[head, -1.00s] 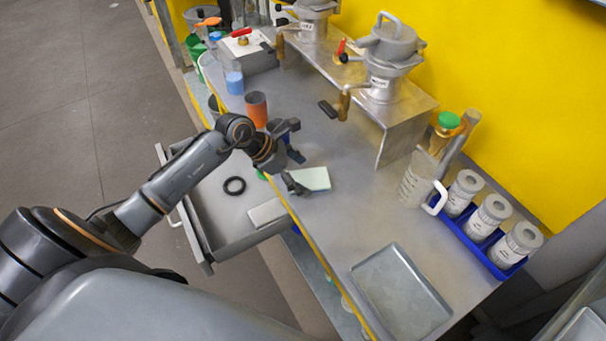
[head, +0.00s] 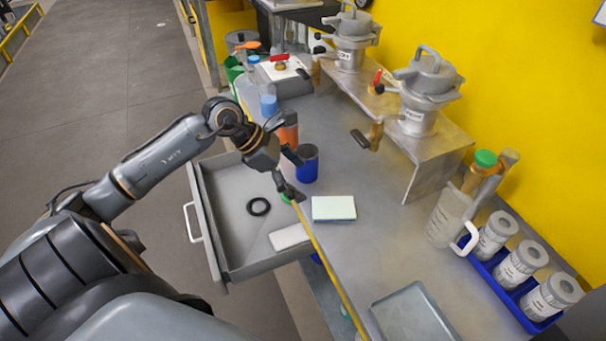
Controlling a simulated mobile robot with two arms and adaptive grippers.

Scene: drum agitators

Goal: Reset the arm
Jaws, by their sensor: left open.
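My left arm comes in from the left in the head view, and its left gripper (head: 291,176) is open and empty. The gripper hangs over the table's front edge, by the open drawer (head: 228,222). A blue cup (head: 307,164) stands just right of the gripper, apart from it as far as I can tell. A pale green and white pad (head: 334,208) lies on the table just below and right of the fingers. My right gripper is out of view.
An orange cup (head: 288,131) stands behind the gripper. The drawer holds a black ring (head: 259,206) and a pale block (head: 289,237). Two metal drum agitators stand on a raised shelf (head: 440,150). A jug (head: 448,220), a blue rack of canisters (head: 497,282) and a metal tray (head: 415,318) are at right.

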